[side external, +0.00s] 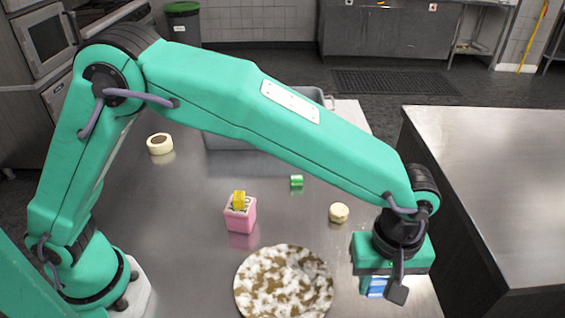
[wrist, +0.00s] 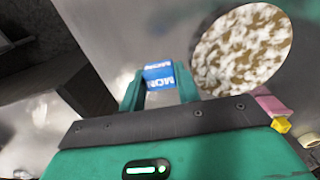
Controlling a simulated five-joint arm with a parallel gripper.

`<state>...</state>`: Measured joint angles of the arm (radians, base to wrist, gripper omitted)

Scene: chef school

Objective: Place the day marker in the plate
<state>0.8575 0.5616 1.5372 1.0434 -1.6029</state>
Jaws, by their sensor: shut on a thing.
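The day marker is a small blue and white block printed "MON" in the wrist view (wrist: 158,77). My gripper (wrist: 160,88) is shut on it, one finger on each side. In the side external view my gripper (side external: 387,287) points down at the lower right, and the blue and white marker (side external: 375,287) shows partly behind a finger. The plate (side external: 284,283) is round, mottled brown and white, and lies on the steel table to the left of my gripper. It also shows at the upper right of the wrist view (wrist: 242,50). The marker is apart from the plate.
A pink holder (side external: 240,220) with a yellow thing in it stands behind the plate. A small green item (side external: 297,181), a cream round item (side external: 339,213) and a tape roll (side external: 160,144) lie on the table. A grey bin (side external: 225,141) stands farther back. Another steel counter (side external: 500,180) is at right.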

